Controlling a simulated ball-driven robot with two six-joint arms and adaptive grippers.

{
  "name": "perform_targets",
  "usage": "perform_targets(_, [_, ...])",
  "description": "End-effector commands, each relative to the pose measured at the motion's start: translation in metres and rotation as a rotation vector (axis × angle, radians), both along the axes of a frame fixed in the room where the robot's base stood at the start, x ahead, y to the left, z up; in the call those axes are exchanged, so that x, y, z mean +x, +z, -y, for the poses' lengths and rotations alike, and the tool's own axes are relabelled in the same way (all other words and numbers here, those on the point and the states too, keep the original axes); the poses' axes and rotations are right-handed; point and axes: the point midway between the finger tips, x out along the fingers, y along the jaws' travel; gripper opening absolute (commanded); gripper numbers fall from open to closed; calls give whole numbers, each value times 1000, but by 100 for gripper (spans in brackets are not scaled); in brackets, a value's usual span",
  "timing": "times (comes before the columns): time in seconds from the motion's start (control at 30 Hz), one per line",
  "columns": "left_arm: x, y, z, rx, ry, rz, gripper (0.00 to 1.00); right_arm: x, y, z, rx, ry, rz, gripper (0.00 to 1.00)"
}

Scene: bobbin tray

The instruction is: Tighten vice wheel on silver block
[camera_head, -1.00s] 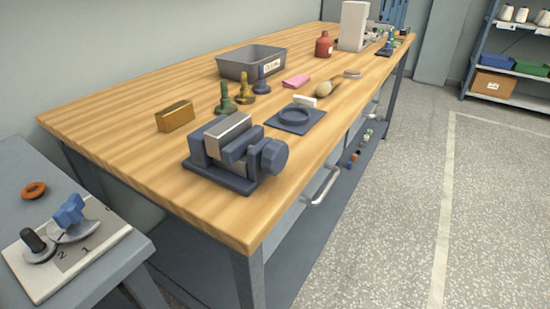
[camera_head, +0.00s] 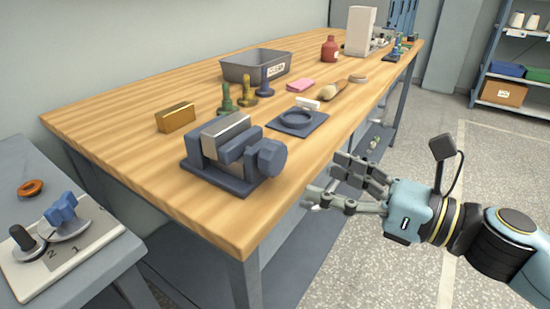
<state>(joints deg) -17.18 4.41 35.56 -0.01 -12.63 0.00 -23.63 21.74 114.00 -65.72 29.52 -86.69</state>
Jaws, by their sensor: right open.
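A dark blue-grey vice (camera_head: 220,176) stands near the front edge of the wooden workbench. A silver block (camera_head: 226,127) sits between its jaws; I cannot tell how tightly it is held. The faceted vice wheel (camera_head: 271,158) is on the vice's right side, facing the bench's front edge. My right gripper (camera_head: 335,187) is in the camera_head view, open and empty, off the bench's front edge to the right of the wheel and apart from it. My left gripper is not in view.
A brass block (camera_head: 175,117) lies behind the vice. A dark plate with a ring (camera_head: 297,121), several bobbin-like pieces and a grey tray (camera_head: 255,66) stand beyond. A side table (camera_head: 70,285) with a numbered panel is at the left. Bare bench lies left of the vice.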

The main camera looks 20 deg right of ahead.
Motion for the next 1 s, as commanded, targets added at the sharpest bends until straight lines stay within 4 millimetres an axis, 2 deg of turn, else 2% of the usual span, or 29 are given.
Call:
perform_targets(0.13, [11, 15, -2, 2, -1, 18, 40, 26, 6, -19, 8, -6, 3, 78])
perform_targets(0.4, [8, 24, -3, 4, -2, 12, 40, 62, 3, -47, 8, -5, -2, 78])
perform_targets(0.6, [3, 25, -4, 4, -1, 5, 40, 72, 1, -56, 5, -2, -3, 78])
perform_targets(0.83, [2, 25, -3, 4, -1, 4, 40, 72, 0, -56, 4, -3, -4, 78])
perform_targets(1.0, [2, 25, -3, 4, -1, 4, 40, 72, 0, -56, 4, -3, -4, 57])
